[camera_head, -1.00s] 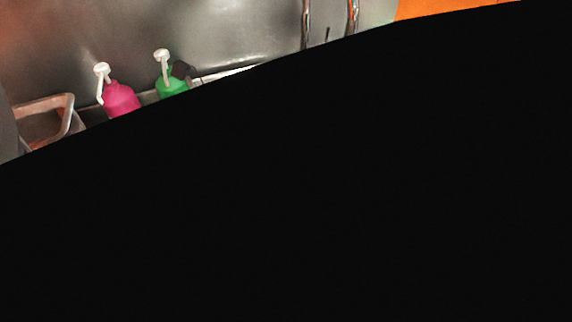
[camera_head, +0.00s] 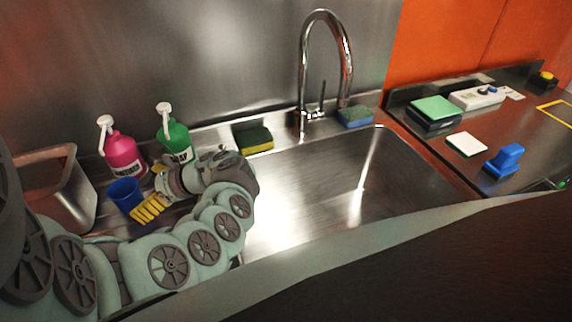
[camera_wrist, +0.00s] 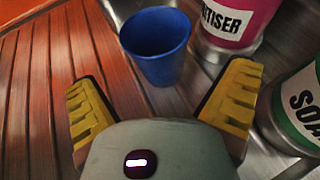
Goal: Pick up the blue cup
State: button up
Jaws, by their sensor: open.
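The blue cup (camera_head: 124,193) stands upright on the metal counter left of the sink, in front of the pink bottle. In the wrist view the cup (camera_wrist: 158,48) is ahead of my gripper (camera_wrist: 160,92), roughly centred between the two yellow fingers. My gripper in the head view (camera_head: 150,209) is just right of the cup. Its fingers are spread and empty. The cup lies beyond the fingertips in the wrist view; whether a finger touches it I cannot tell.
The pink sanitiser bottle (camera_head: 122,153) and green soap bottle (camera_head: 175,139) stand close behind the cup. A metal container (camera_head: 62,190) is to its left. The sink (camera_head: 330,180) is on the right, with sponges (camera_head: 253,139) and a faucet (camera_head: 303,75) behind.

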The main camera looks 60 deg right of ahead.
aim_at(140, 194)
jog(key=p+x, duration=0.2)
jog(key=x, duration=0.1)
jog(key=shift+w+a, duration=0.15)
jog(key=shift+w, duration=0.2)
jog(key=shift+w+a+f, duration=0.4)
jog(key=shift+w, duration=0.05)
jog(key=c, duration=1.3)
jog(key=shift+c, duration=0.2)
jog(key=shift+s+r, duration=0.1)
jog(key=shift+r, duration=0.05)
